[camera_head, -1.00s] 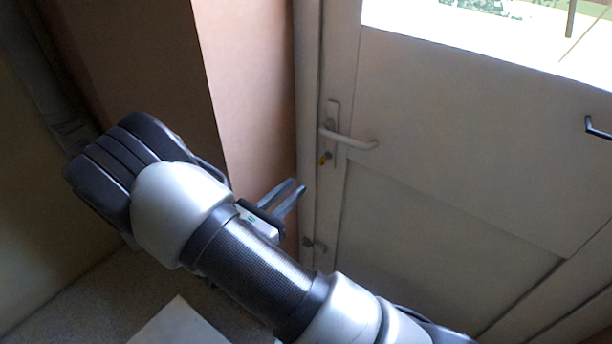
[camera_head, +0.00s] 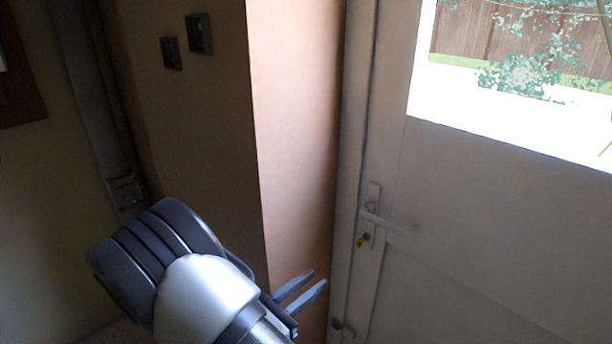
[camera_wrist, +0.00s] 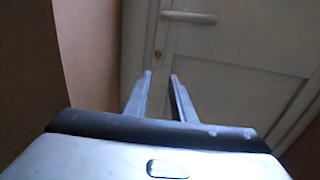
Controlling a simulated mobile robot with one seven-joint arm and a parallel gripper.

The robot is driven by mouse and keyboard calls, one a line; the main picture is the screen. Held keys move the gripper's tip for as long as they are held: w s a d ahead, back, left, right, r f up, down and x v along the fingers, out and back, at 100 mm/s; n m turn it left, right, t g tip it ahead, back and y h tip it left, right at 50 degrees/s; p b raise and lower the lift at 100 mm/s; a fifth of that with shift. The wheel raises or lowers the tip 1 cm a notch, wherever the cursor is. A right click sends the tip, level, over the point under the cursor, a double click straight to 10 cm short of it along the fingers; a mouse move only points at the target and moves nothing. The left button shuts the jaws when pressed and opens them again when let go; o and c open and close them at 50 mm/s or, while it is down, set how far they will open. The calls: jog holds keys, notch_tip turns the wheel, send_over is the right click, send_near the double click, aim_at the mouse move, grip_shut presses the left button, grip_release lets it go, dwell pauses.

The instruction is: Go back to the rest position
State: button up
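My gripper (camera_head: 318,278) shows at the lower middle of the head view, beside my bent arm. Its two fingers are apart with nothing between them, and they point toward the door. The wrist view also shows my gripper (camera_wrist: 160,76) open and empty. The white door (camera_head: 480,220) is on the right, with a lever handle (camera_head: 388,224) and a key in the lock below it. In the wrist view the handle (camera_wrist: 188,17) is beyond the fingertips, apart from them.
A pinkish-brown wall (camera_head: 295,140) stands left of the door frame, close to my gripper. Two dark switches (camera_head: 199,33) are on its shaded side. A grey pipe (camera_head: 95,100) runs down the left corner. A window in the door shows a garden.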

jog(key=s+d+r+m+g+y+p, duration=0.1)
jog(key=s+d+r+m+g+p, duration=0.25)
jog(key=d+r+m+g, duration=0.35)
jog(key=s+d+r+m+g+y+p, duration=0.2)
jog(key=s+d+r+m+g, duration=0.25)
jog(key=d+r+m, duration=0.35)
jog(key=s+r+m+t+y+p, duration=0.1)
jog(key=s+r+m+y+p, duration=0.1)
jog(key=r, duration=0.4)
jog(key=s+a+r+m+t+y+p, duration=0.1)
jog(key=s+r+m+t+y+p, duration=0.1)
jog(key=s+r+m+y, duration=0.2)
jog(key=s+a+r+m+t+y+p, duration=0.1)
jog(key=s+r+m+y+p, duration=0.1)
jog(key=r, duration=0.6)
jog(key=s+m+y, duration=0.1)
jog(key=s+m, duration=0.1)
jog(key=m, duration=0.1)
jog(key=shift+s+r+m+t+y, duration=0.25)
jog(key=shift+r+m+t+y, duration=0.1)
jog(key=shift+r+m+y, duration=0.05)
